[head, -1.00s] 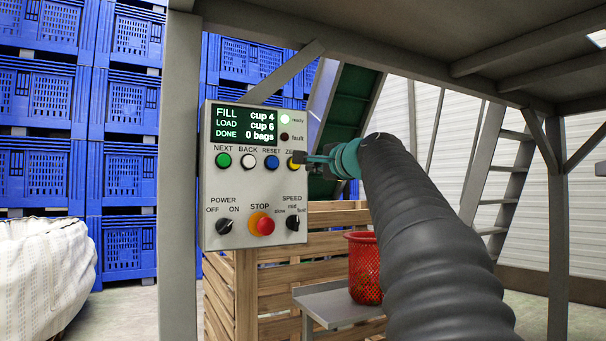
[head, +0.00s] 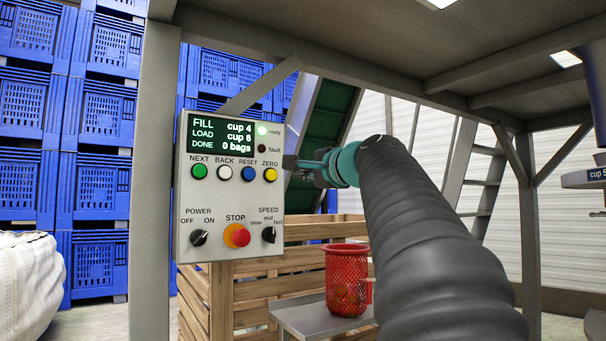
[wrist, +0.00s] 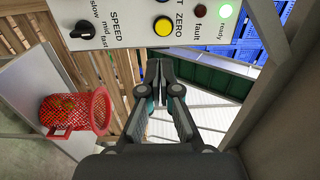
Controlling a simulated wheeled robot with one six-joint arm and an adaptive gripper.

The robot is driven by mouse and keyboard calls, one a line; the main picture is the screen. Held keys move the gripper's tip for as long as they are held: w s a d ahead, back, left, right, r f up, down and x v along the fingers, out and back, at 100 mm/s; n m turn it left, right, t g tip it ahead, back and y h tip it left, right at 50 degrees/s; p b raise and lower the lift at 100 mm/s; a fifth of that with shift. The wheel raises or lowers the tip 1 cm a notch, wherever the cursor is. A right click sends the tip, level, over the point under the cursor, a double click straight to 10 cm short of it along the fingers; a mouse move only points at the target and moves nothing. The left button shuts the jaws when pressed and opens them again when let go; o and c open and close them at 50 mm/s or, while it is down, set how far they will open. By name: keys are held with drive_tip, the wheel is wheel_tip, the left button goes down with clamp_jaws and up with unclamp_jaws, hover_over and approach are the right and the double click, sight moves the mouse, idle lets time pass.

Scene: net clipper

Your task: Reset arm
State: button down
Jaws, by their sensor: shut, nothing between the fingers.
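My gripper (head: 290,162) is shut and empty, just right of the control panel (head: 225,268). In the head view its tips are level with the button row, close to the yellow ZERO button (head: 270,174); whether they touch the panel's edge I cannot tell. In the wrist view the closed fingertips (wrist: 160,70) lie below the panel edge, with the ZERO button (wrist: 163,26) beyond them. The panel screen (head: 222,133) reads FILL cup 4, LOAD cup 6, DONE 0 bags. The ready lamp (head: 262,131) glows; the fault lamp (head: 262,148) is dark.
A red mesh basket (head: 346,285) stands on a grey shelf (head: 305,322) beside a wooden crate (head: 245,298). A steel post (head: 156,200) is left of the panel. Blue crates (head: 30,150) and a white bag (head: 22,280) stand at left. A ladder (head: 480,180) is at right.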

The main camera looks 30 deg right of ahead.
idle(0.4)
wheel_tip(320, 180, down, 23)
drive_tip(key=s+n+g+h, duration=0.1)
drive_tip(key=s+n+g, duration=0.1)
drive_tip(key=n+g, duration=0.4)
drive_tip(key=s+a+f+n+g, duration=0.2)
drive_tip(key=s+a+f+n, duration=0.2)
drive_tip(key=s+a+f, duration=0.2)
drive_tip(key=s+a+f+n+g, duration=0.2)
drive_tip(key=s+a+f, duration=0.4)
drive_tip(key=s+f, duration=0.4)
drive_tip(key=s+a+f+n+g, duration=0.2)
drive_tip(key=s+a+f+n, duration=0.3)
drive_tip(key=s+f, duration=0.3)
wheel_tip(320, 180, down, 5)
drive_tip(key=shift+s+a+r+n+g+p, duration=0.15)
drive_tip(key=shift+a+n+g+p, duration=0.15)
drive_tip(key=shift+a, duration=0.6)
drive_tip(key=c, duration=1.9)
unclamp_jaws()
